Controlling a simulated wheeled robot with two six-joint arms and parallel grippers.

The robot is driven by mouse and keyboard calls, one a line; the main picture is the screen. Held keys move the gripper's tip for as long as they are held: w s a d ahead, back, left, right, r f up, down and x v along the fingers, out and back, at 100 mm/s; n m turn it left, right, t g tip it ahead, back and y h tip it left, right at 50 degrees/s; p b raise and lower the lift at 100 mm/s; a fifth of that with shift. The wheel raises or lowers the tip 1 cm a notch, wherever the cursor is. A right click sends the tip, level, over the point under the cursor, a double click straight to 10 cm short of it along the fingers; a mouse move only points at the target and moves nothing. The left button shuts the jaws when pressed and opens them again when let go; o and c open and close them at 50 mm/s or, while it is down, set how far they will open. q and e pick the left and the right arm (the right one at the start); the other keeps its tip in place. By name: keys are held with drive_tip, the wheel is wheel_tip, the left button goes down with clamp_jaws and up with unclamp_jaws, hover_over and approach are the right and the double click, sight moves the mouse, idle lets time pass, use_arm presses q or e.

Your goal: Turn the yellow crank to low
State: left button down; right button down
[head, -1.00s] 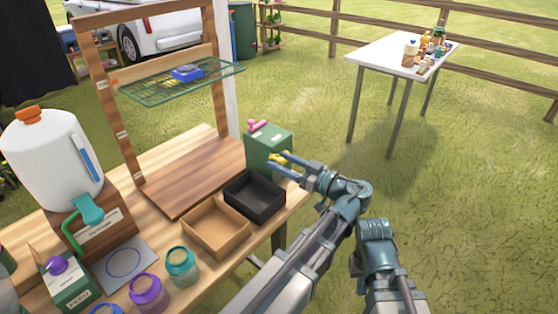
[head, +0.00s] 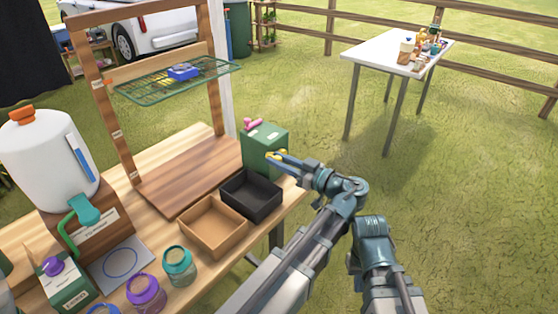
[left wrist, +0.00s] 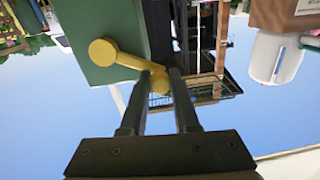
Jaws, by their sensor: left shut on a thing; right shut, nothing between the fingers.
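The green box (head: 265,147) stands at the far right corner of the wooden table, with a pink handle on top. Its yellow crank (head: 274,155) is on the side facing my left gripper (head: 283,159). In the left wrist view, the picture is upside down and the yellow crank (left wrist: 125,61) reaches from a round end on the green box (left wrist: 95,30) to a knob between my left fingertips (left wrist: 160,86). The left gripper is shut on that knob. Low markings cannot be read. Part of my right arm shows, but its gripper does not.
A black tray (head: 250,207) and a tan tray (head: 212,240) sit just in front of the green box. A wooden frame with a wire rack (head: 150,88) rises behind. Jars and a white dispenser (head: 45,160) stand at left. Open grass lies right.

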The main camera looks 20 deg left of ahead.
use_arm(q)
drive_tip(key=shift+s+f, duration=0.1)
idle(0.7)
drive_tip(key=f+n+b, duration=0.2)
drive_tip(key=n, duration=0.1)
drive_tip(key=shift+s+a, duration=0.15)
drive_tip(key=shift+s, duration=0.2)
drive_tip(key=shift+s+f+n+b, duration=0.1)
drive_tip(key=shift+f+n+b, duration=0.4)
drive_tip(key=shift+n, duration=0.5)
drive_tip(key=shift+f+n+b, duration=0.35)
drive_tip(key=shift+f+n, duration=0.25)
drive_tip(key=shift+n, duration=0.4)
drive_tip(key=c, duration=0.7)
unclamp_jaws()
